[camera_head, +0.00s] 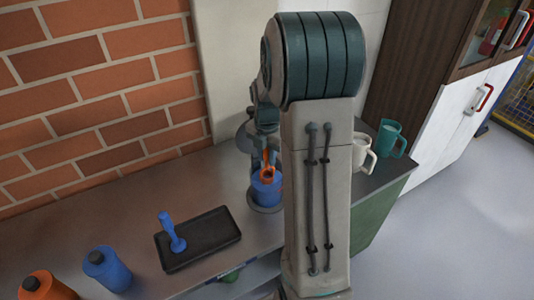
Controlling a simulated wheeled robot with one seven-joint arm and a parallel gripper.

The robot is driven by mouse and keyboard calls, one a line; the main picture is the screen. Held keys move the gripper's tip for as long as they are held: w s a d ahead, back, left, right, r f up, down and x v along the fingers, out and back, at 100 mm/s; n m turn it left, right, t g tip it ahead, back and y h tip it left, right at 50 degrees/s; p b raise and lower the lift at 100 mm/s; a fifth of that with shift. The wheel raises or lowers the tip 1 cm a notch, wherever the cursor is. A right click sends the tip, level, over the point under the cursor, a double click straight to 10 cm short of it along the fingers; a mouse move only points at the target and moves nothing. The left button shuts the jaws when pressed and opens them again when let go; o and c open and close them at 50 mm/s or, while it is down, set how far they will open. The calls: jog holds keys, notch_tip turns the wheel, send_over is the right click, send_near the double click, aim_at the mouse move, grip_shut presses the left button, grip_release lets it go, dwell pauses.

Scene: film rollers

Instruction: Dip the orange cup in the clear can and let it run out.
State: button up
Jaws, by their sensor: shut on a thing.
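My gripper (266,147) is partly hidden behind my arm. It is shut on an orange piece, which I take to be the orange cup (267,171). The orange cup is upright at the mouth of a blue-looking can (266,190). I cannot tell how deep it sits in the can or whether it touches the wall. This can stands on a round grey base on the bench. I see no plainly clear can; this one looks blue. The liquid and the cup's lower part are hidden.
A blue bottle (107,270) and an orange bottle (45,287) stand at the front left. A white mug (362,155) and teal mug (390,139) stand at the right.

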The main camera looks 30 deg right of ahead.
aim_at(267, 167)
jog(key=shift+f+b, duration=1.6)
jog(key=shift+f, duration=0.95)
jog(key=shift+r+p, duration=3.2)
jog(key=shift+r, duration=1.25)
dwell(1.0)
